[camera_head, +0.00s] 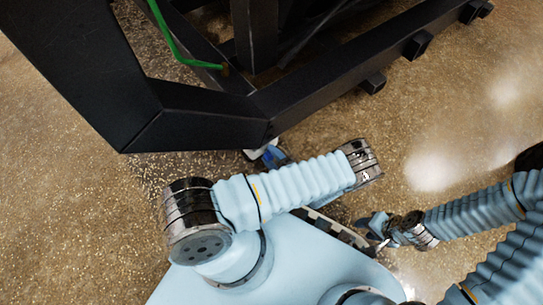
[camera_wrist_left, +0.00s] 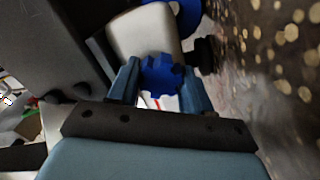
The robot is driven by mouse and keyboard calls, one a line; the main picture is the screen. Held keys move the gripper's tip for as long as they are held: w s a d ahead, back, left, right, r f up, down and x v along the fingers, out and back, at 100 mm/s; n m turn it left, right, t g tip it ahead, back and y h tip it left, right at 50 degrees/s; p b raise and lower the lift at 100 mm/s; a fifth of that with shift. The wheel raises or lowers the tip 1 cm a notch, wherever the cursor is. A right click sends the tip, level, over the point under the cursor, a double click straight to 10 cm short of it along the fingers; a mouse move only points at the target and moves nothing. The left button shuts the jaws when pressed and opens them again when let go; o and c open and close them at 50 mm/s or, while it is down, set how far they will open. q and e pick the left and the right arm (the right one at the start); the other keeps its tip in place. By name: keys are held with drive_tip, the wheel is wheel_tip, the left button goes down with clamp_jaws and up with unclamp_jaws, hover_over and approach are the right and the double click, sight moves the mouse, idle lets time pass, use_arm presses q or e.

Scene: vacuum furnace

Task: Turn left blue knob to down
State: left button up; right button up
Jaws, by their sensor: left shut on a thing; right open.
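In the left wrist view a blue lobed knob (camera_wrist_left: 160,76) sits on a white valve body (camera_wrist_left: 145,33). My left gripper (camera_wrist_left: 160,70) is shut on this knob, with one finger on each side of it. A second blue part (camera_wrist_left: 188,14) shows behind the white body, cut by the top edge. In the head view a small blue part (camera_head: 274,156) and a white part (camera_head: 256,153) show at the frame's lower edge; my left arm hides most of the left gripper there. My right gripper (camera_head: 378,226) is open, away from the knob.
A black steel frame (camera_head: 200,118) spans the top of the head view, with a green hose (camera_head: 168,35) inside it. Black feet (camera_head: 373,83) stick out along its side. The speckled floor (camera_head: 460,110) to the right is clear.

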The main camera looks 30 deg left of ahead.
use_arm(q)
drive_tip(key=shift+s+m, duration=0.15)
drive_tip(key=shift+m, duration=0.75)
drive_tip(key=o, duration=1)
drive_tip(key=v, duration=0.7)
drive_tip(key=shift+d, duration=0.25)
